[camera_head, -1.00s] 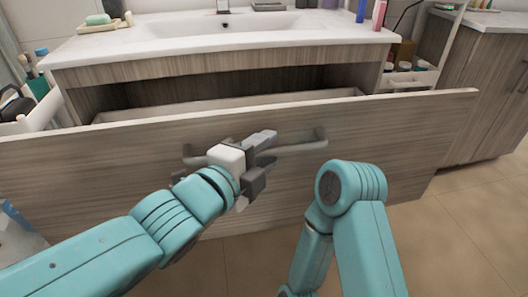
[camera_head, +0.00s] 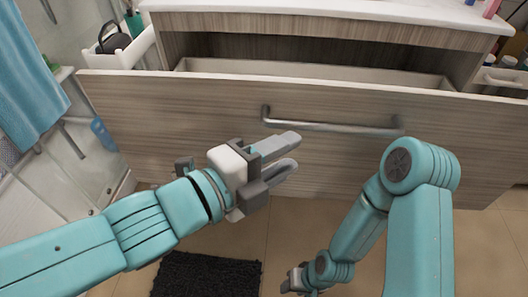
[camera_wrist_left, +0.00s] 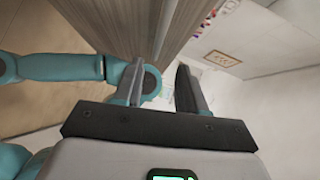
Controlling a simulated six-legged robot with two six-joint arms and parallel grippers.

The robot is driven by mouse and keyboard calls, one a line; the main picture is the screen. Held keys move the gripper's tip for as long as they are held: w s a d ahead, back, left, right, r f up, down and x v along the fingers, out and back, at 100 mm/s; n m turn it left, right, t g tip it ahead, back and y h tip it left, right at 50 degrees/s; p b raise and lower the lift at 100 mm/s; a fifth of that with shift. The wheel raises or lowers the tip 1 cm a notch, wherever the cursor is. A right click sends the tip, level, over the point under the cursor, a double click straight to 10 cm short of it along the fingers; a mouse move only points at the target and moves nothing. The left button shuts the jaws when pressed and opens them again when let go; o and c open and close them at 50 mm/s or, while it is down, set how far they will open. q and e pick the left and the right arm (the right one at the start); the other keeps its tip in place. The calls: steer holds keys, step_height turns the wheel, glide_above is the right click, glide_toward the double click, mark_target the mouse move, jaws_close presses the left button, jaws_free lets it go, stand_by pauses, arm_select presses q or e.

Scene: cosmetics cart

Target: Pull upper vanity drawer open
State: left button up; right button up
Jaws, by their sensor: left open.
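The upper vanity drawer (camera_head: 190,112) has a wood-grain front and stands pulled out from the cabinet. Its pale inner box shows behind the front. A grey bar handle (camera_head: 330,127) crosses the front. My left gripper (camera_head: 292,151) is open and empty, just below the handle's left part and apart from it in the picture. In the left wrist view its two fingers (camera_wrist_left: 163,85) are spread with nothing between them, and a wood-grain panel (camera_wrist_left: 140,25) lies beyond. My right gripper (camera_head: 295,280) hangs low near the floor, too small to read.
The white vanity top (camera_head: 350,12) is above the drawer. White side caddies stand at the left (camera_head: 118,50) and right (camera_head: 500,77). A blue towel (camera_head: 40,75) hangs at the left. A dark mat (camera_head: 205,275) lies on the tiled floor, which is otherwise clear here.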

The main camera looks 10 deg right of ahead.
arm_select(q)
steer(key=v, duration=0.3)
steer(key=shift+s+a+p, duration=0.1)
steer(key=shift+a+p, duration=0.05)
steer(key=shift+p, duration=0.2)
